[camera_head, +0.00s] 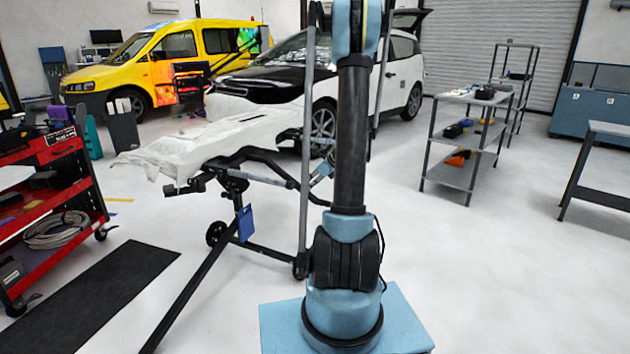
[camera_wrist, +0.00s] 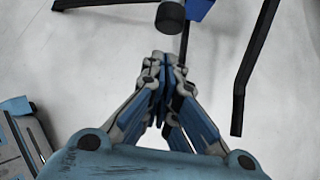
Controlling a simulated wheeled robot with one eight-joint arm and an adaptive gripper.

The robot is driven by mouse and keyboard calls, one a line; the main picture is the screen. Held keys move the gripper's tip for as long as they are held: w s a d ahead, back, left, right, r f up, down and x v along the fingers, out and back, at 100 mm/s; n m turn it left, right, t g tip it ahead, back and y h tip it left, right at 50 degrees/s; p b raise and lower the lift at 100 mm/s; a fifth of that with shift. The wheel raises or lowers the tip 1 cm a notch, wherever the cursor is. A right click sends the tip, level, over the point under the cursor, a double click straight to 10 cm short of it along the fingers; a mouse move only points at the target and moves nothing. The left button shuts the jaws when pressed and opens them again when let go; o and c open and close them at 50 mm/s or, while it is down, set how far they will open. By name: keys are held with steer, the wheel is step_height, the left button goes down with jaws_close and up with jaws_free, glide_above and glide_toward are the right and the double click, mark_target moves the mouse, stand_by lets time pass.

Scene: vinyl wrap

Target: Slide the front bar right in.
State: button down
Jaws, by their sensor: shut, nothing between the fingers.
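A black work stand (camera_head: 240,235) stands left of my arm in the head view and bears a white covered panel (camera_head: 195,140). In the head view my arm hides part of the stand's right side.
A blue tag (camera_head: 244,222) hangs from the stand. A red tool cart (camera_head: 75,190) stands at left by a black mat (camera_head: 95,290). A grey shelf cart (camera_head: 465,140) stands at right. A white car (camera_head: 400,70) is behind.

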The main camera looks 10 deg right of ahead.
steer(key=shift+w+a+f, duration=0.25)
steer(key=shift+w+a, duration=0.45)
steer(key=shift+a, duration=0.2)
steer(key=shift+w+a+f, duration=0.2)
steer(key=shift+w+a, duration=0.5)
steer(key=shift+a, duration=0.2)
steer(key=shift+a, duration=0.1)
